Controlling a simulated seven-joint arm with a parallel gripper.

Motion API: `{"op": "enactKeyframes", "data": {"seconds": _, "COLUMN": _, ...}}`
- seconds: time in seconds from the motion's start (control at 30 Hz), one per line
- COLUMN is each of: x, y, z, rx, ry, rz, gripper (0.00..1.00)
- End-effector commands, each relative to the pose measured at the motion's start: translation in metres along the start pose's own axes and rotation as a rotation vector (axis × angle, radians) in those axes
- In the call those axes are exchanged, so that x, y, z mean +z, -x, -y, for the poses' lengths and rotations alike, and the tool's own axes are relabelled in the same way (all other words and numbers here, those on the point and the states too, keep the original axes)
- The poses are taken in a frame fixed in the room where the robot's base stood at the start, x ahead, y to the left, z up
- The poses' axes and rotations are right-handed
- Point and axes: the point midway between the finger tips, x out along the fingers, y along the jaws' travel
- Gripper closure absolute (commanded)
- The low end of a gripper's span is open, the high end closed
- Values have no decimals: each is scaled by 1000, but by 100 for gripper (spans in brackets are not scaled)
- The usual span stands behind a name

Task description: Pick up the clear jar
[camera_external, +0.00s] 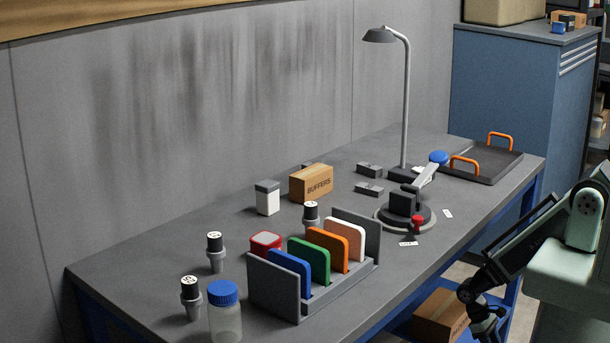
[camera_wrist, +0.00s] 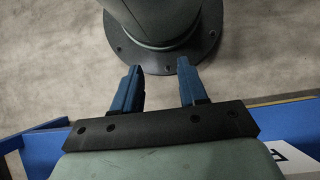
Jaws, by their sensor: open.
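The clear jar (camera_external: 226,324) has a blue lid and stands upright at the near left of the grey workbench (camera_external: 140,269). Its lower part is cut off by the bottom edge of the external view. My gripper (camera_wrist: 161,68) shows in the wrist view with its two blue fingers apart and nothing between them. It points at the floor and at my own round base, and the jar is not in this view. In the external view my arm is at the far right, well away from the jar; I cannot make out the fingers there.
A rack (camera_external: 275,285) with coloured plates stands just right of the jar. Two dark-capped vials (camera_external: 191,310) (camera_external: 216,262) are close on its left and behind it. A red container (camera_external: 265,243), BUFFERS box (camera_external: 310,186), lamp (camera_external: 405,100) and tray (camera_external: 503,168) lie farther back.

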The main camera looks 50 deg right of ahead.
Motion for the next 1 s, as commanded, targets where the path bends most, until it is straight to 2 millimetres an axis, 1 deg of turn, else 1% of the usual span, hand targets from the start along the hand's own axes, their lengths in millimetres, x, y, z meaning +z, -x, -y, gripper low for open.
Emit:
{"op": "enactKeyframes", "data": {"seconds": 0.47, "x": 0, "y": 0, "z": 0, "rx": 0, "ry": 0, "rz": 0, "gripper": 56}}
{"op": "enactKeyframes", "data": {"seconds": 1.0, "x": 0, "y": 0, "z": 0, "rx": 0, "ry": 0, "rz": 0, "gripper": 6}}
